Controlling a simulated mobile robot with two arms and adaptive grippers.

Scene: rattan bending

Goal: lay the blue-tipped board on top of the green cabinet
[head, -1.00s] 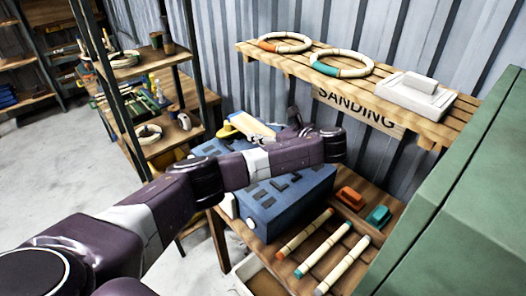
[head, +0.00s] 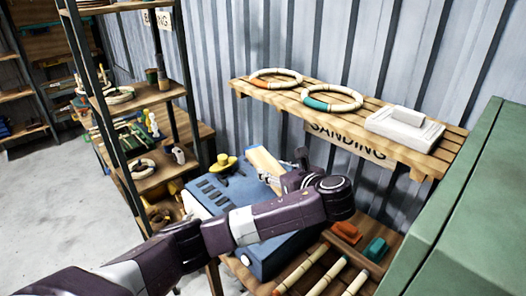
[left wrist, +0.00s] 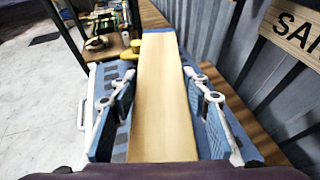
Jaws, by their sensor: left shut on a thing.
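The blue-tipped board (left wrist: 163,95) is a pale flat wooden plank. In the left wrist view it runs away from me between my left gripper's blue finger pads, with its blue tip (left wrist: 158,30) at the far end. My left gripper (left wrist: 162,112) is shut on it. In the head view the board (head: 263,163) shows above the blue machine, partly hidden by my left gripper (head: 276,181). I cannot tell if it touches the machine. The green cabinet (head: 455,215) stands at the right edge, its visible top bare. My right gripper is out of view.
A blue machine (head: 208,193) with a yellow clamp (head: 228,166) stands under my left arm. The slatted sanding shelf (head: 350,108) holds two rings and a white block. Colored sticks and blocks lie on the bench below. A metal-framed rack (head: 140,100) stands left.

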